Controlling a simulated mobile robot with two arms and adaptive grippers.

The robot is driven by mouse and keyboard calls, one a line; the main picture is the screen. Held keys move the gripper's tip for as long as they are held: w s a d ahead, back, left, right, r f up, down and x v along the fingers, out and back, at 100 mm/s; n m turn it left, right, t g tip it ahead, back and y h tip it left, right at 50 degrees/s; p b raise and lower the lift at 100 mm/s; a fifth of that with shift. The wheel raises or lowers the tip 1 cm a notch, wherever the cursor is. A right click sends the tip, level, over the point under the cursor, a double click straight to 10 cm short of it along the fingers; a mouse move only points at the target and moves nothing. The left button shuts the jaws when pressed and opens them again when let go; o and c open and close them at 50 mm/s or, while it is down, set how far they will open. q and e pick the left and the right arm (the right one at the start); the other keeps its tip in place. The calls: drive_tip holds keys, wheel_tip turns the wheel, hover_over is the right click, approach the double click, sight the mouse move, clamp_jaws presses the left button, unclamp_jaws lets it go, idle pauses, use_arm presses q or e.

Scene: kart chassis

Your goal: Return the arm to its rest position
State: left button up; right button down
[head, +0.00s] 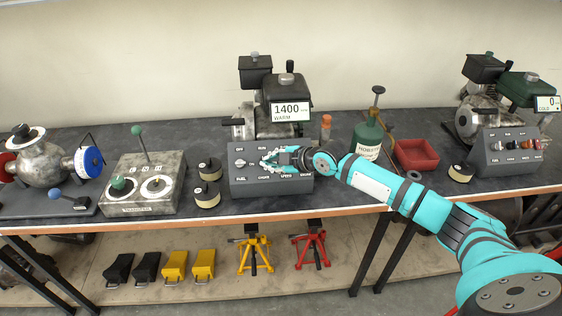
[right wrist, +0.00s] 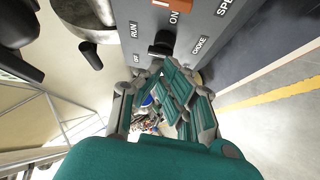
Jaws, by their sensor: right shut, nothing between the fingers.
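My right arm reaches in from the lower right in the head view. My right gripper (head: 272,160) is at the front of the grey control panel (head: 240,185) in the middle of the bench. It is shut with nothing between its fingers. In the right wrist view, the gripper (right wrist: 165,75) is close to a black knob (right wrist: 161,44) on the panel, between the labels RUN, ON and CHOKE. I cannot tell whether the fingers touch the knob. The gripper hides part of the panel's controls in the head view. My left gripper is not in view.
An engine with a display (head: 290,111) reading 1400 and WARM stands behind the panel. A second panel (head: 508,153) is at right, a lever box (head: 143,185) at left. Jack stands (head: 255,252) are below.

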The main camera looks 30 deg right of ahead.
drive_tip(key=a+v, duration=0.1)
drive_tip(key=v, duration=0.7)
drive_tip(key=s+a+f+m+g, duration=0.3)
drive_tip(key=s+a+f, duration=0.8)
drive_tip(key=s+a, duration=0.3)
drive_tip(key=s+d+f+m+g+h, duration=0.2)
drive_tip(key=s+m, duration=0.3)
drive_tip(key=s, duration=0.5)
drive_tip(key=s+d+f+m+g+h, duration=0.2)
drive_tip(key=s+m, duration=0.4)
drive_tip(key=s, duration=0.4)
wheel_tip(320, 180, down, 27)
drive_tip(key=s+g, duration=0.2)
drive_tip(key=s+d+f, duration=0.3)
drive_tip(key=s+f, duration=1.2)
drive_tip(key=s, duration=0.1)
drive_tip(key=shift+s+d+n+g+h, duration=0.15)
drive_tip(key=shift+d+n+g+h, duration=0.05)
drive_tip(key=shift+n+g+h, duration=0.2)
